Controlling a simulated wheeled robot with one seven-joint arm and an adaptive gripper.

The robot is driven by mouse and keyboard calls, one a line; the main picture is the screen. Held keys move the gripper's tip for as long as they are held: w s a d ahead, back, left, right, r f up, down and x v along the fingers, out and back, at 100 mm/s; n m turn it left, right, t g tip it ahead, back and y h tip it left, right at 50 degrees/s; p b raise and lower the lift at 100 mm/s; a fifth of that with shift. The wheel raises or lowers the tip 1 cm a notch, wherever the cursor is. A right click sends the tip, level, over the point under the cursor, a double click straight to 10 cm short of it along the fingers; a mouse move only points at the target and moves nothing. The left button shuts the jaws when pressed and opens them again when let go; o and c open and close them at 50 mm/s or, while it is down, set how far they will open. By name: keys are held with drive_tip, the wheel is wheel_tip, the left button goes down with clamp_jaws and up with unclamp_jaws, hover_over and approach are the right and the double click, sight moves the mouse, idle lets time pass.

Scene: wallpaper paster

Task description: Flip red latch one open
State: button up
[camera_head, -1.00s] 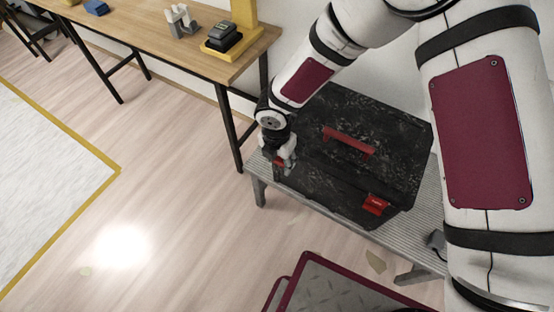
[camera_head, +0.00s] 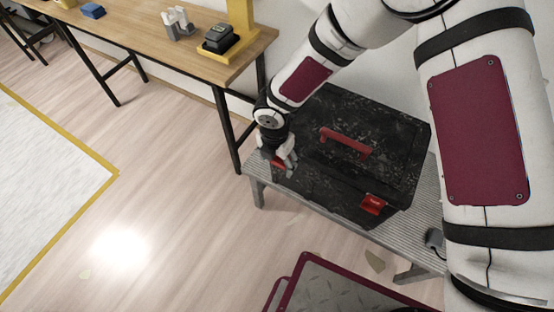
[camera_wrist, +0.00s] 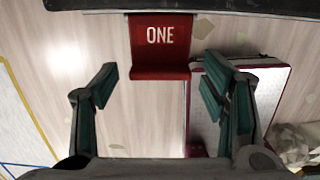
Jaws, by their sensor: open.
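A black speckled toolbox (camera_head: 335,180) with a red top handle (camera_head: 345,143) stands on a grey ribbed bench. Red latch one (camera_wrist: 159,45), marked "ONE", shows at the top middle of the wrist view, on the toolbox edge. In the head view it is a small red patch (camera_head: 277,163) beside my gripper (camera_head: 287,168), partly covered by it. My gripper's fingers also show in the wrist view (camera_wrist: 160,88), spread wide on either side of the latch's lower end, with nothing between them. A second red latch (camera_head: 373,204) sits at the toolbox front's right part.
The grey bench (camera_head: 330,213) has a narrow bare strip in front of the toolbox. A wooden table (camera_head: 150,35) with black legs stands at the upper left, holding a black device (camera_head: 221,38) on a yellow stand. The floor to the left is clear.

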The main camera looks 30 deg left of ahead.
wheel_tip(320, 180, up, 12)
drive_tip(key=shift+s, duration=0.45)
idle(0.4)
drive_tip(key=w+d+r+m+t+h, duration=0.1)
drive_tip(key=w+d+r+m, duration=0.1)
drive_tip(key=d+r+m, duration=0.8)
drive_tip(key=w+d+r+m+t+h, duration=0.1)
drive_tip(key=w+d+r+m, duration=0.2)
drive_tip(key=d+r+m, duration=0.7)
drive_tip(key=s+d+r+m+y, duration=0.1)
drive_tip(key=s+d+r+m, duration=0.2)
drive_tip(key=s+d+m, duration=0.4)
drive_tip(key=s+d+r+m+t+y, duration=0.1)
drive_tip(key=s+d+r+m, duration=0.3)
drive_tip(key=s+d+m, duration=0.4)
drive_tip(key=shift+s+d+r, duration=0.3)
drive_tip(key=shift+s+d, duration=0.7)
drive_tip(key=shift+d, duration=0.6)
